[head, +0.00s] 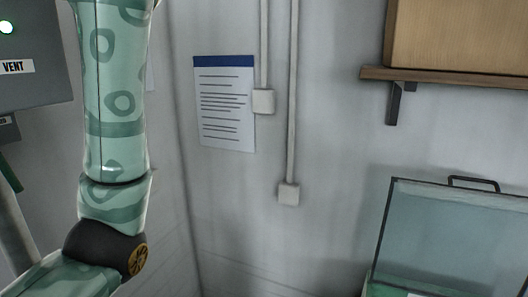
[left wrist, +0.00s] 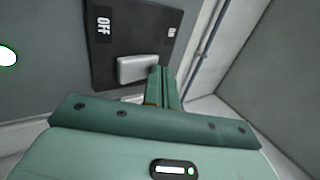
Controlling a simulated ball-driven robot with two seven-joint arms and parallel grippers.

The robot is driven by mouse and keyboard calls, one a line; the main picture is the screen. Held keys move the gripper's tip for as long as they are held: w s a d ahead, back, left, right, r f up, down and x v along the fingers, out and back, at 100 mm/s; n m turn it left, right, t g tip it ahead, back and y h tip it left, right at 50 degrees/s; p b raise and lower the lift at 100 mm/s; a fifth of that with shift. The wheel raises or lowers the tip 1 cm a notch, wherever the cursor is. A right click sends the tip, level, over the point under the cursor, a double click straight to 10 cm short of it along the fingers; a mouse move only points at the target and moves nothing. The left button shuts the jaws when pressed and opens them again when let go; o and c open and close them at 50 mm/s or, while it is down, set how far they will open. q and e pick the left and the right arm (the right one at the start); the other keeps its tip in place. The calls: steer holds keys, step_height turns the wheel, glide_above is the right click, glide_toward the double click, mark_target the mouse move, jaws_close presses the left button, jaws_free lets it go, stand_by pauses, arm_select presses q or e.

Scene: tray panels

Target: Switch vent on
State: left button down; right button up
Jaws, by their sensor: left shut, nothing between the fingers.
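The vent panel (head: 35,60) is a grey box at the left edge of the head view, with a VENT label (head: 13,67) and a lit green lamp (head: 6,27). In the left wrist view a dark switch plate (left wrist: 105,65) carries an OFF label (left wrist: 103,22) and a small label at its right, too small to read surely. A pale grey switch handle (left wrist: 138,68) sticks out from the plate. My left gripper (left wrist: 162,72) is shut and empty, its fingertips just right of the handle; I cannot tell whether they touch. My right gripper is not in view.
My left arm crosses the head view's left side. A printed sheet (head: 225,103) and conduits (head: 292,100) are on the wall. A wooden shelf (head: 450,78) and a clear-lidded case (head: 450,235) stand at the right. The middle is open.

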arm_select(q)
steer(key=s+d, duration=0.2)
steer(key=d, duration=0.4)
steer(key=shift+s+d, duration=0.35)
steer(key=shift+s, duration=0.05)
